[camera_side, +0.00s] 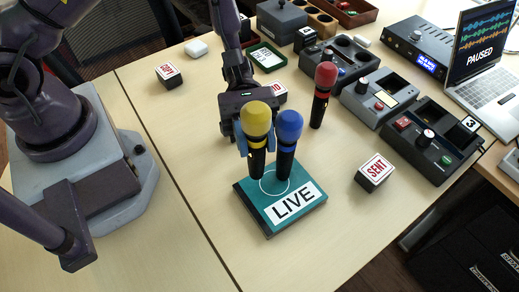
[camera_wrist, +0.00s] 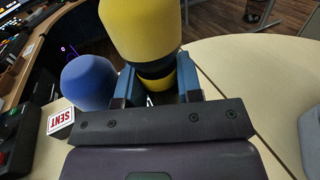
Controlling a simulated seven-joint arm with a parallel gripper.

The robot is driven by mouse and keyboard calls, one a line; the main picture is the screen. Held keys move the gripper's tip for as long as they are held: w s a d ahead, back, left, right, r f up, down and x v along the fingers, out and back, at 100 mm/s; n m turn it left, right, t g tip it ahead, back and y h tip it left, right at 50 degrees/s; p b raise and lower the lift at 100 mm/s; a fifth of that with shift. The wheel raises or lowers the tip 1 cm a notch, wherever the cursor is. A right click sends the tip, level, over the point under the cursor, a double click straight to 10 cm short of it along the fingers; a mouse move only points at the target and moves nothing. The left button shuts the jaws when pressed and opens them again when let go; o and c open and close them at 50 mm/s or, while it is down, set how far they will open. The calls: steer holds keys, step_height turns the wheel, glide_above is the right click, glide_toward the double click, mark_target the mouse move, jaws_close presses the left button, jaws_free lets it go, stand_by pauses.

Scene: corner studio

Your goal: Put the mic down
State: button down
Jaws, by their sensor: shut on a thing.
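My gripper (camera_side: 243,140) is shut on a black microphone with a yellow foam head (camera_side: 256,119), which is upright. It also shows large between my fingers in the wrist view (camera_wrist: 145,30). Its lower end is over the back left of the teal LIVE pad (camera_side: 252,208); I cannot tell whether it touches. A blue-headed microphone (camera_side: 289,125) stands upright on the pad, close to its right, and its blue head shows left of my fingers in the wrist view (camera_wrist: 88,82). A red-headed microphone (camera_side: 324,86) stands on the table behind the pad.
A SENT block (camera_side: 375,171) sits right of the pad. Control boxes (camera_side: 430,140) and a laptop (camera_side: 488,60) showing PAUSED line the right side. Another labelled block (camera_side: 168,74) and a white case (camera_side: 196,48) are at the back left. The table in front of the pad is clear.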

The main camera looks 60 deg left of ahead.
mark_target(259, 155)
steer(key=shift+w+d+f, duration=0.1)
steer(key=shift+f, duration=0.85)
steer(key=shift+w+d+f, duration=0.1)
steer(key=shift+f, duration=0.8)
steer(key=shift+f, duration=0.1)
steer(key=c, duration=1.1)
jaws_free()
steer(key=shift+o, duration=0.2)
steer(key=shift+a, duration=0.1)
steer(key=v, duration=1.2)
steer(key=s+a+r+m+t+y, duration=0.2)
steer(key=s+r+m+t+y, duration=0.1)
steer(key=r, duration=0.5)
steer(key=s+a+r+m+t+y, duration=0.3)
steer(key=s+r+m+t+y, duration=0.1)
steer(key=r+y, duration=0.4)
steer(key=s+a+r+m+t+y, duration=0.3)
steer(key=s+r+m+t+y, duration=0.1)
steer(key=r, duration=0.5)
steer(key=m+t+y, duration=0.1)
steer(key=m, duration=0.1)
steer(key=shift+s+m+y, duration=0.25)
steer(key=shift+m+y, duration=0.05)
